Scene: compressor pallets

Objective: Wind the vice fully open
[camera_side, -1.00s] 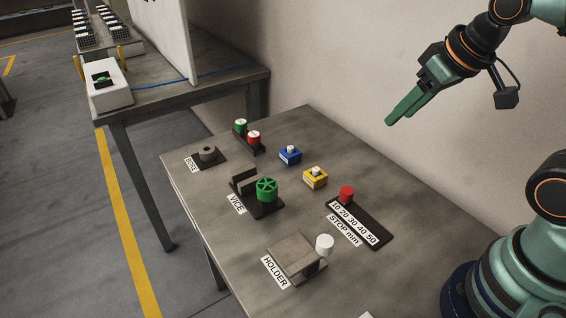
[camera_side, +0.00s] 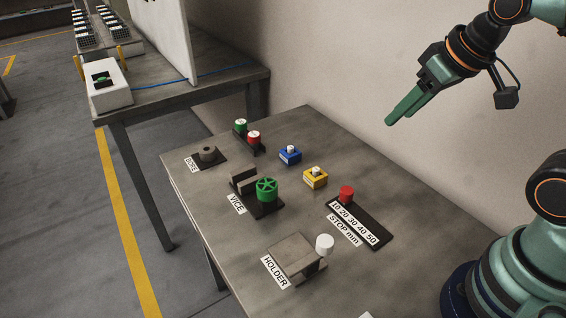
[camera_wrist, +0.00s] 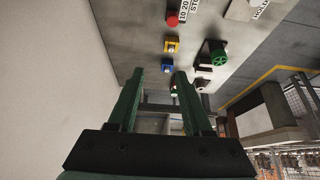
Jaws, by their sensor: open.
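The vice stands on the grey table with its green handwheel (camera_side: 267,188) facing up and its grey jaws (camera_side: 243,180) to the left of the wheel. Its VICE label lies in front. The handwheel also shows in the wrist view (camera_wrist: 218,58), right of my fingers. The gap between the jaws is too small to judge. My gripper (camera_side: 390,122) is high above the table's back right, well clear of the vice. In the wrist view its two green fingers (camera_wrist: 159,72) are apart with nothing between them.
A red knob (camera_side: 347,194) on the STOP mm scale, a yellow button box (camera_side: 315,180) and a blue one (camera_side: 290,157) stand right of the vice. The holder (camera_side: 293,254) with a white knob is in front. Green and red buttons (camera_side: 253,138) and the bore block (camera_side: 207,155) are behind.

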